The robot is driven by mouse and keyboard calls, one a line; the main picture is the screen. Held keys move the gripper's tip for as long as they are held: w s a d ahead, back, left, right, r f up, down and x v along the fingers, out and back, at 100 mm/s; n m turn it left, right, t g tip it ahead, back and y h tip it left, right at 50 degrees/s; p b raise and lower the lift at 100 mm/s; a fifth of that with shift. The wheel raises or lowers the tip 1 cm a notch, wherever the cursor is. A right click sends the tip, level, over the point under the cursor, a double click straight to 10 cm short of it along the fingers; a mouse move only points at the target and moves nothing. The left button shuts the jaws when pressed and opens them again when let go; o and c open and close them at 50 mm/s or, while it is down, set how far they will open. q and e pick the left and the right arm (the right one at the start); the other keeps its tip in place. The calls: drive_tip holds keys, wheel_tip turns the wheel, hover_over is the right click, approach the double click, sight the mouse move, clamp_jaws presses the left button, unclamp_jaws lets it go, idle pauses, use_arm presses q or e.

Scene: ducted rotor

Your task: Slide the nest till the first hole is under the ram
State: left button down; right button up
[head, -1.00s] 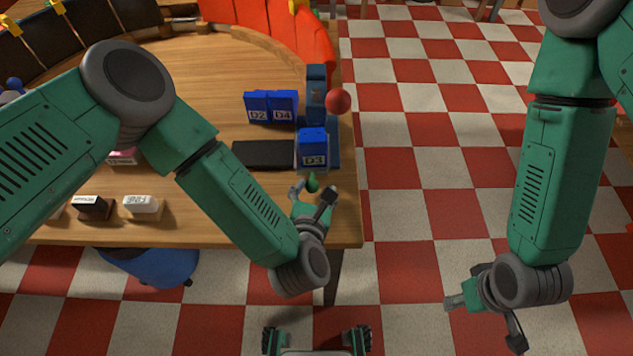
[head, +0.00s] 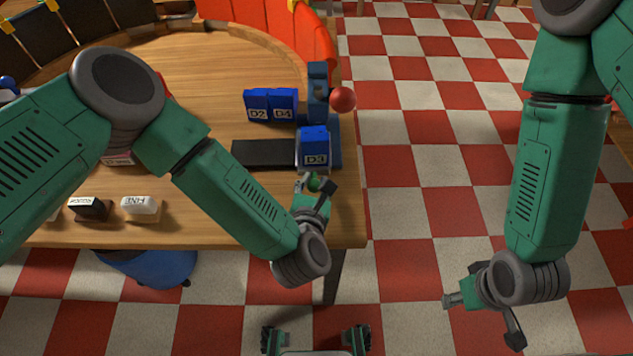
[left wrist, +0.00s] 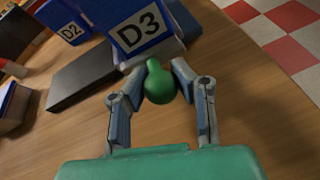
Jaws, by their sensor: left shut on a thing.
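A blue block marked D3 (head: 315,152) sits in a pale holder, which seems to be the nest (left wrist: 165,54), at the table's right edge. A green knob (left wrist: 160,86) sticks out of the holder's near side. My left gripper (head: 315,184) is shut on the green knob, with one finger on each side in the left wrist view (left wrist: 163,76). Behind the block stands a blue press (head: 317,95) with a red ball (head: 342,99) at its side. The ram's tip and the holes cannot be made out. My right gripper (head: 483,318) is open and empty, over the floor.
A flat black slab (head: 263,154) lies left of the holder. Blue blocks D2 (head: 257,106) and D4 (head: 283,105) stand behind it. A white labelled block (head: 140,207) and a dark one (head: 90,209) stand at the front left. The table's right edge is close to the press.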

use_arm(q)
drive_tip(key=shift+s+a+f, duration=0.1)
drive_tip(key=shift+s+a, duration=0.05)
drive_tip(key=shift+a, duration=0.3)
drive_tip(key=c, duration=1.2)
unclamp_jaws()
drive_tip(key=shift+a, duration=0.1)
drive_tip(key=shift+d, duration=0.4)
drive_tip(key=shift+s+d, duration=0.15)
drive_tip(key=shift+s, duration=0.05)
drive_tip(key=v, duration=0.7)
drive_tip(key=a+v, duration=0.1)
drive_tip(key=v, duration=0.2)
drive_tip(key=shift+s, duration=0.3)
drive_tip(key=shift+s+d+r, duration=0.15)
drive_tip(key=shift+s+r, duration=0.2)
drive_tip(key=shift+s, duration=0.05)
drive_tip(key=shift+d, duration=0.2)
